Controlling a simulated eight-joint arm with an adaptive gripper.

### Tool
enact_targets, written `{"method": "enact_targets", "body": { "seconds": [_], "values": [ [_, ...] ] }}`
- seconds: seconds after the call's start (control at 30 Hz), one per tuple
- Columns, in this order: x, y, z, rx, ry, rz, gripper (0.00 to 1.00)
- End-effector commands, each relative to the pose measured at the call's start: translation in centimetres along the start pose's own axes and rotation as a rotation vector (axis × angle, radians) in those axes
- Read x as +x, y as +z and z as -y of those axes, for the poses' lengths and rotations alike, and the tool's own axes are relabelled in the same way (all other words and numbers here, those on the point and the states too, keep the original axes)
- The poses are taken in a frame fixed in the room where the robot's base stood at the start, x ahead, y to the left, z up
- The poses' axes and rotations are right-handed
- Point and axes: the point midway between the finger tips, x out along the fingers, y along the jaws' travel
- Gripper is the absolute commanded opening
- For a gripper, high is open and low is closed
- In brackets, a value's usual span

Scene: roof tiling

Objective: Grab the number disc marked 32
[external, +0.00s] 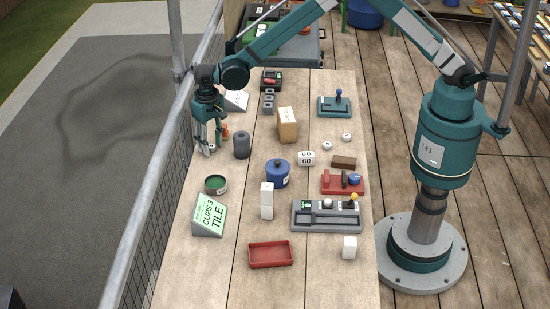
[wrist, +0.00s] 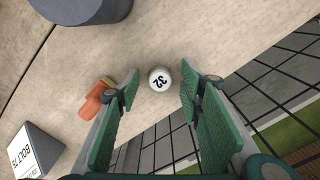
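The white number disc marked 32 (wrist: 160,79) lies on the pale wooden bench top in the wrist view, with its number facing up and rotated. My gripper (wrist: 159,92) is open, with one green-padded finger on each side of the disc in the picture. I see no finger touching the disc. In the external view my gripper (external: 206,149) points down at the left edge of the bench. The disc cannot be made out clearly there, since the fingers crowd that spot.
A dark grey cylinder (external: 241,145) stands just right of my gripper. An orange item (wrist: 95,103) lies beside the left finger, near a BOLT sign (wrist: 36,152). A mesh railing (wrist: 270,95) runs along the bench edge. A blue pot (external: 277,175) and wooden block (external: 287,125) stand farther right.

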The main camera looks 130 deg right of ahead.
Motion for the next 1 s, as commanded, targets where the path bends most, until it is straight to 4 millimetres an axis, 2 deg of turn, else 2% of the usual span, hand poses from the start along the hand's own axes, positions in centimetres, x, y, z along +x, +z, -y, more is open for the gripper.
{"method": "enact_targets", "body": {
  "seconds": [0.17,0.33,0.77,1.0],
  "values": [
    [0.0,0.0,0.0,0.000,0.000,0.000,0.36],
    [0.0,0.0,0.0,0.000,0.000,0.000,0.14],
    [-0.2,0.0,0.0,0.000,0.000,0.000,0.13],
    [-2.0,0.0,0.0,0.000,0.000,0.000,0.13]
  ]
}}
